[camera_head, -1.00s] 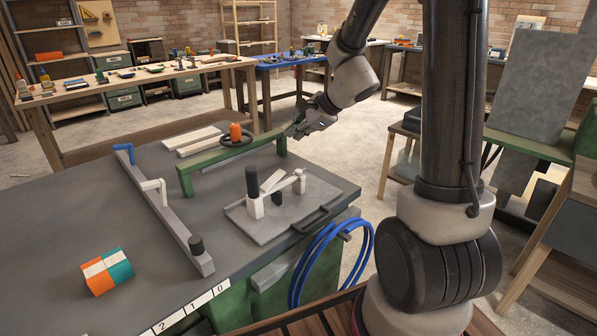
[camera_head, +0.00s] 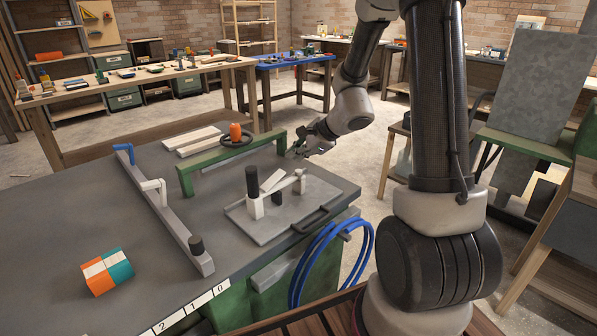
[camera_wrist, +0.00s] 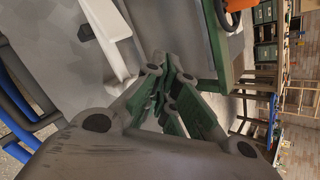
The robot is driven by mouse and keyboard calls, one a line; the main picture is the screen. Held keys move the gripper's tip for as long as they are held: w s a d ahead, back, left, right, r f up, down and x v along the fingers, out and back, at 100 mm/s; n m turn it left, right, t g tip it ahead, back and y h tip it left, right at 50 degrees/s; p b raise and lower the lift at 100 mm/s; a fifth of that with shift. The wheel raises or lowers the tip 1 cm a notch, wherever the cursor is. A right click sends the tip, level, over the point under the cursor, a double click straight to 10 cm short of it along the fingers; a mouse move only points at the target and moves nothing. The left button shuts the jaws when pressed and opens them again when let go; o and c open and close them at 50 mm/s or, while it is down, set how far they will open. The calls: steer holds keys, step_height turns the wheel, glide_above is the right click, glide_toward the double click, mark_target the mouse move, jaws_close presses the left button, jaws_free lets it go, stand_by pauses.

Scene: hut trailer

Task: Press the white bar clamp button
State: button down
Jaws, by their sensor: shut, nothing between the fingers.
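A long grey bar clamp (camera_head: 172,220) lies on the dark worktable, with a blue end piece (camera_head: 124,150), a white L-shaped part (camera_head: 155,188) and a black knob (camera_head: 196,245). A separate grey plate (camera_head: 265,234) bears a white clamp (camera_head: 256,207) with a black upright handle (camera_head: 252,181). Which part is the named button, I cannot tell. My gripper (camera_head: 297,151) is shut and empty, right of the green frame's end and beyond the plate. In the wrist view its closed fingers (camera_wrist: 170,78) stand between a white part (camera_wrist: 105,35) and the green frame.
The green frame (camera_head: 220,164) and an orange knob (camera_head: 235,131) on a black wheel stand near my gripper. Light strips (camera_head: 190,138) lie behind. An orange, white and teal block (camera_head: 106,271) is at front left. Blue hose (camera_head: 318,262) hangs at the table's right side.

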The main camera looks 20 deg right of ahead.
mark_target(297, 172)
steer(key=shift+f, duration=0.95)
steer(key=shift+f, duration=0.1)
stand_by(0.7)
steer(key=shift+f, duration=0.3)
steer(key=shift+f, duration=0.45)
stand_by(0.7)
steer(key=shift+r, duration=0.9)
steer(key=shift+r, duration=2.5)
